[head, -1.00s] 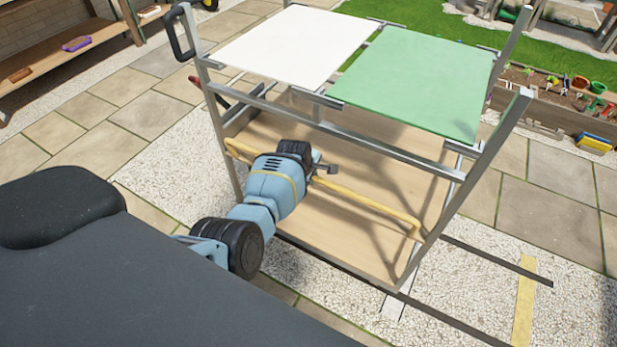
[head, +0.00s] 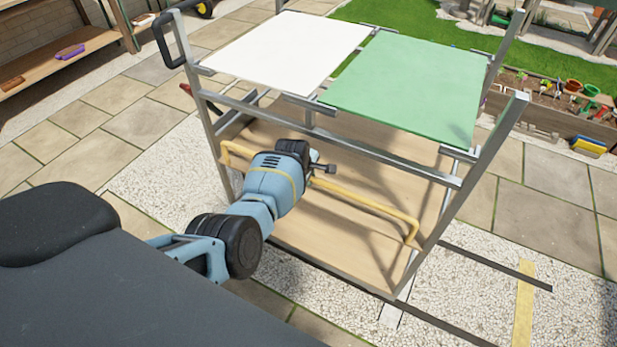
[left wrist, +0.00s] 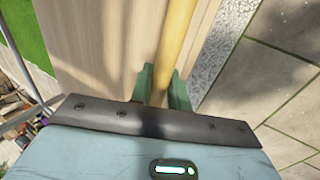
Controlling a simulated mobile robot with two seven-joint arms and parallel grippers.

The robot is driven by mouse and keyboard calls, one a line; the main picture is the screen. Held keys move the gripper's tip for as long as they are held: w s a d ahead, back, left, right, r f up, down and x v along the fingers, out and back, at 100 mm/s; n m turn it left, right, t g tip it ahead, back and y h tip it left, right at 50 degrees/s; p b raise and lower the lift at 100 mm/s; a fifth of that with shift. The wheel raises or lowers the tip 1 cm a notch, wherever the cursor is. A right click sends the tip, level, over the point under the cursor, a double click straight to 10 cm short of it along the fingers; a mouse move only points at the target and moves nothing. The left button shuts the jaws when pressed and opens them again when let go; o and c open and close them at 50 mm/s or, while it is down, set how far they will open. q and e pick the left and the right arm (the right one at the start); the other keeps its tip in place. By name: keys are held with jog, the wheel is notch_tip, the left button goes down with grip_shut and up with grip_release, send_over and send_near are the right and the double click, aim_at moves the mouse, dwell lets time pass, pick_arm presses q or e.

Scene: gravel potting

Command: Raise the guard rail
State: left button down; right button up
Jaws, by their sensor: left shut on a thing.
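The guard rail (head: 368,204) is a yellow tube with bent ends. It runs along the near side of a metal-framed cart, above the wooden lower deck and below the upper grey side bar. My left gripper (head: 322,173) is shut on the rail near its middle, and the hand hides part of it. In the left wrist view, the rail (left wrist: 179,35) runs down between the green finger pads (left wrist: 161,88). My right gripper is not in view.
The cart's wooden deck (head: 335,245) lies below the rail. A white panel (head: 287,50) and a green panel (head: 410,85) lie on top. Slanted metal posts (head: 470,195) stand at the corners. Paving and pale gravel surround the cart. A planter (head: 550,120) stands at the right.

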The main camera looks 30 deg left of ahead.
pick_arm(q)
jog(key=c, duration=1.4)
grip_release()
jog(key=shift+w, duration=0.15)
jog(key=shift+o, duration=0.2)
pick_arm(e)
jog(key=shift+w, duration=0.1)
pick_arm(q)
jog(key=shift+r, duration=0.1)
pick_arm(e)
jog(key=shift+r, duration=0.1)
